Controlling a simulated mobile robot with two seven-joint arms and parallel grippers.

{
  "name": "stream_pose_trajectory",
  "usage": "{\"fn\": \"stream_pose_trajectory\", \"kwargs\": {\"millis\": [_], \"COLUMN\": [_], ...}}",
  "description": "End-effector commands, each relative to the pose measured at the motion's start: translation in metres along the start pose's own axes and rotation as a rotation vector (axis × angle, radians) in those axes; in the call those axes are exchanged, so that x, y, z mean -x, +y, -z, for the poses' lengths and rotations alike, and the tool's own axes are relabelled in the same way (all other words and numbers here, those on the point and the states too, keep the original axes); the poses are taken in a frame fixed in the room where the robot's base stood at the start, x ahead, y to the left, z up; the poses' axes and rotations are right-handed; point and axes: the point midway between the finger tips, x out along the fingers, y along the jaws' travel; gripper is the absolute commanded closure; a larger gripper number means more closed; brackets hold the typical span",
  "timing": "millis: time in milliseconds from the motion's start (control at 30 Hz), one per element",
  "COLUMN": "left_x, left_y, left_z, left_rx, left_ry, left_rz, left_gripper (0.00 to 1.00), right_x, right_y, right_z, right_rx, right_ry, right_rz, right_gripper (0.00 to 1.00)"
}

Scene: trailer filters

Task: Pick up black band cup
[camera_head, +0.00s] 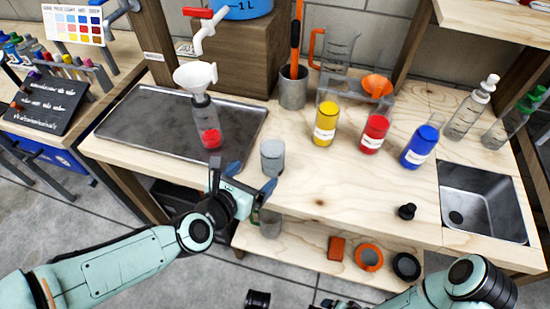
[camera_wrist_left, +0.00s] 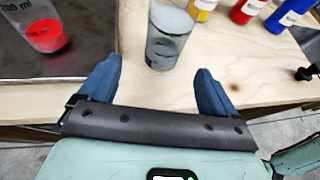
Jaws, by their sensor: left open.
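A translucent grey cup (camera_head: 272,157) stands upright on the wooden worktop near its front edge, just right of the metal tray. It also shows in the left wrist view (camera_wrist_left: 170,38), with darker markings on its side; I cannot make out a clear black band. My left gripper (camera_head: 248,180) is open and empty at the front edge, just short of the cup. In the left wrist view its blue fingers (camera_wrist_left: 158,68) are spread, with the cup beyond them and roughly between their lines. The fingers do not touch it. My right gripper's fingers do not show.
A metal tray (camera_head: 120,124) holds a bottle with red contents (camera_head: 209,132) under a white funnel (camera_head: 195,77). Yellow (camera_head: 325,124), red (camera_head: 374,133) and blue (camera_head: 419,147) bottles stand right of the cup. A black stopper (camera_head: 406,211) and sink (camera_head: 482,203) are farther right.

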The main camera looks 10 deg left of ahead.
Motion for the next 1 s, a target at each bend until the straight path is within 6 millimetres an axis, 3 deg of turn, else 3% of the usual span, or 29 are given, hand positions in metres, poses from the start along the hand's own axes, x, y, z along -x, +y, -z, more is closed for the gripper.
{"fn": "stream_pose_trajectory", "kwargs": {"millis": [133, 467, 700, 1000], "left_x": [-0.029, -0.055, -0.088, -0.097], "left_y": [0.000, -0.003, -0.007, -0.007], "left_z": [0.002, -0.002, -0.005, -0.006], "left_rx": [-0.002, -0.003, -0.002, -0.003], "left_ry": [0.003, 0.002, 0.003, 0.000], "left_rz": [0.000, -0.001, 0.000, -0.001], "left_gripper": [0.09, 0.09, 0.09, 0.09], "right_x": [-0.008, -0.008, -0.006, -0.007], "right_y": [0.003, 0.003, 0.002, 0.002], "right_z": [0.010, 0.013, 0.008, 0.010], "right_rx": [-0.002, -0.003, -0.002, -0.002], "right_ry": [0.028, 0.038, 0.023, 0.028], "right_rz": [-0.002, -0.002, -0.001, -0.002], "right_gripper": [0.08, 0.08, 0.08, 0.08]}}
